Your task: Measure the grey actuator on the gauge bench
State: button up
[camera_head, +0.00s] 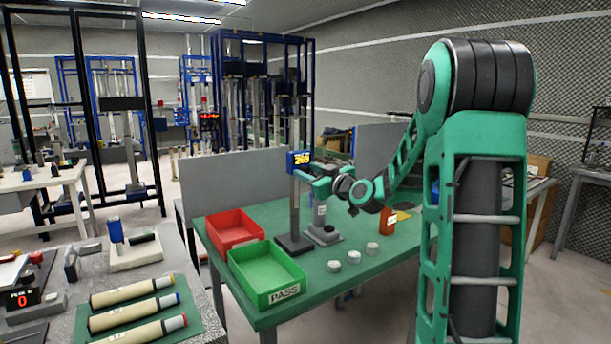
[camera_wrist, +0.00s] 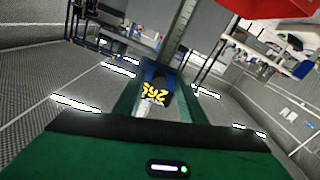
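The gauge bench is a green-topped table (camera_head: 345,280) in the head view. Its gauge stand (camera_head: 295,215) is a dark base with an upright post and a blue display (camera_head: 299,159) with yellow digits, perhaps 265. The display also shows upside down in the wrist view (camera_wrist: 154,90). My gripper (camera_head: 322,188) is beside the post, pointing left, just below the display. A small grey upright piece (camera_head: 320,212), likely the grey actuator, stands directly under it on a grey base plate. I cannot tell whether my fingers touch it; they are too small and partly hidden.
A red tray (camera_head: 235,243) and a green tray marked PASS (camera_head: 285,296) stand left of the gauge. Several pale round pieces (camera_head: 354,257) and an orange block (camera_head: 386,222) lie to its right. A side bench at left holds three cream cylinders (camera_head: 132,313) on a green mat.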

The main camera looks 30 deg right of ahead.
jog(key=shift+c, duration=0.6)
jog(key=c, duration=0.8)
jog(key=shift+o, duration=0.2)
jog(key=shift+f, duration=0.25)
jog(key=o, duration=0.9)
jog(key=shift+s, duration=0.15)
jog(key=s, duration=1)
jog(key=shift+s+d, duration=0.15)
jog(key=shift+s, duration=0.05)
